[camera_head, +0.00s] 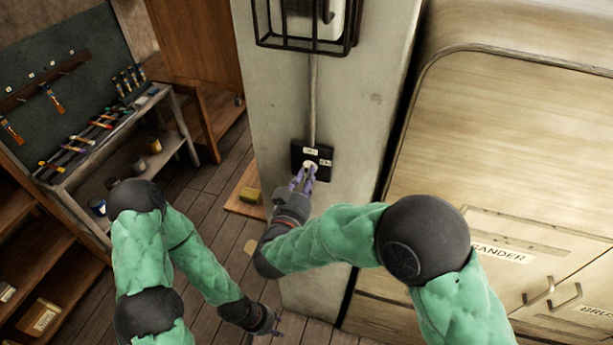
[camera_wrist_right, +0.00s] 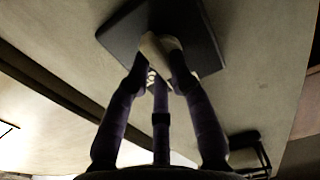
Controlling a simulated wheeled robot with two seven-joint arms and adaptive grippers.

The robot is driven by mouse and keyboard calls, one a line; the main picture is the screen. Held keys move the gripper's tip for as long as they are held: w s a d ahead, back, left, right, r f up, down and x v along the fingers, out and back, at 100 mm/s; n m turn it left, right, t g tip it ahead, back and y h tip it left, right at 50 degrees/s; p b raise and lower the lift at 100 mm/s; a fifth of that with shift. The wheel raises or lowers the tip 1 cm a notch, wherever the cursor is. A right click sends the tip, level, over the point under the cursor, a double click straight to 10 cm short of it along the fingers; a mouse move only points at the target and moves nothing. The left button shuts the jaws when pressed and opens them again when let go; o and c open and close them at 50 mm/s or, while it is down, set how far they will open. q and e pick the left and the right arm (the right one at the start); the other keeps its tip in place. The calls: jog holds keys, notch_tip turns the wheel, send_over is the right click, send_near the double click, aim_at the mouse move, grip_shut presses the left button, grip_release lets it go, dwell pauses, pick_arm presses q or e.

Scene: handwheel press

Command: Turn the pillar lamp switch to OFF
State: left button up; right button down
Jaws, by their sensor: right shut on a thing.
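The lamp switch is a dark square plate (camera_head: 325,156) on the pale pillar (camera_head: 345,120), with a pale knob (camera_head: 309,165) in its middle. Small white labels sit above and to the right of the knob, too small to read. My right gripper (camera_head: 304,175) reaches up to the plate and is shut on the knob. In the right wrist view, the fingers close around the pale knob (camera_wrist_right: 155,48) in front of the dark plate (camera_wrist_right: 205,45). The fingers partly hide the knob. My left gripper (camera_head: 278,323) hangs low near the floor, away from the switch; its fingers are too small to judge.
A caged lamp (camera_head: 310,18) is on the pillar above the switch, joined by a conduit (camera_head: 313,100). A large wooden cabinet (camera_head: 520,150) stands right of the pillar. A workbench (camera_head: 110,130) with tools is at the left.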

jog(key=shift+f, duration=0.1)
dwell(0.4)
jog(key=c, duration=1.1)
grip_release()
jog(key=v, duration=1.2)
